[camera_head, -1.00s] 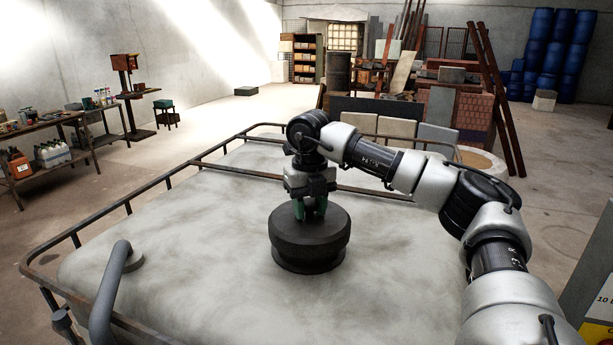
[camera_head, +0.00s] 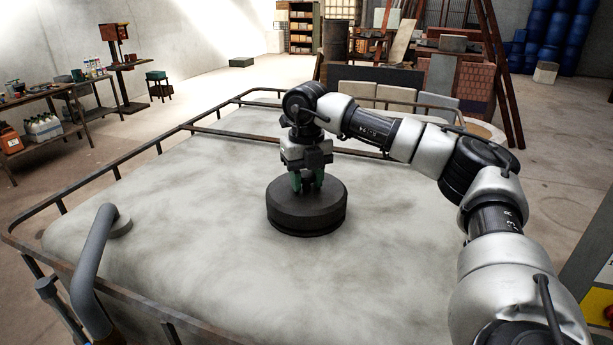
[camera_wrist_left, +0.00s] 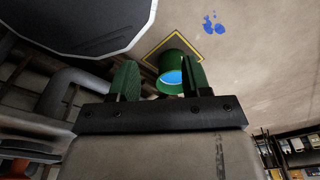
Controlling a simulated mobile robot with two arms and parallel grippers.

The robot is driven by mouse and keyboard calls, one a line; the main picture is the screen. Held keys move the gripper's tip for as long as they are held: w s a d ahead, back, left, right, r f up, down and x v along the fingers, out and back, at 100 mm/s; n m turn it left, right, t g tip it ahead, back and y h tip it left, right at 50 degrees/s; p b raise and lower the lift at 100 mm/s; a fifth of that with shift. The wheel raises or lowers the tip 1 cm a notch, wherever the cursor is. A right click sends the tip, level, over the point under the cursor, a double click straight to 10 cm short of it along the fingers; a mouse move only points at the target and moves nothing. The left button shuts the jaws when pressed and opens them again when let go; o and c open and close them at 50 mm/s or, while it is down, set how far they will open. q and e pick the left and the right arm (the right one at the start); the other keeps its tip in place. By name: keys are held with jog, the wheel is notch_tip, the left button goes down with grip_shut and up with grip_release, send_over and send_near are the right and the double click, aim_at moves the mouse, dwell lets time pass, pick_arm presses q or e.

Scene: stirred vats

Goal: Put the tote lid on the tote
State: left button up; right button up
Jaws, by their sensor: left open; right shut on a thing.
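The tote (camera_head: 180,210) is a wide, pale, stained block inside a rusty rail frame. The tote lid (camera_head: 306,213) is a thick, dark round cap on top of the tote, near the middle. It sits level and low, and hides any opening beneath it. My right gripper (camera_head: 308,183) reaches down from above with its green fingers shut on the lid's top middle. My left gripper (camera_wrist_left: 160,78) shows only in the left wrist view, open, with two green fingers apart and nothing between them.
A grey bent pipe (camera_head: 92,262) rises at the tote's left front. Rails (camera_head: 110,178) edge the tote. A bench with bottles (camera_head: 42,127) stands far left. In the left wrist view, a green bucket (camera_wrist_left: 173,68) with blue inside stands beyond the fingers.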

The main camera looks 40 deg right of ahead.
aim_at(306, 174)
pick_arm(q)
jog(key=shift+s+a+f, duration=0.1)
jog(key=shift+s+a, duration=0.1)
jog(key=shift+s, duration=0.25)
jog(key=shift+s+a+f, duration=0.1)
jog(key=shift+s+a, duration=0.1)
jog(key=shift+s, duration=0.2)
jog(key=shift+r, duration=0.2)
jog(key=shift+w+r, duration=0.1)
jog(key=shift+w, duration=0.05)
jog(key=shift+f, duration=0.45)
pick_arm(e)
jog(key=shift+f, duration=0.7)
jog(key=o, duration=0.7)
notch_tip(306, 174, up, 11)
jog(key=p, duration=0.8)
pick_arm(q)
notch_tip(306, 174, up, 9)
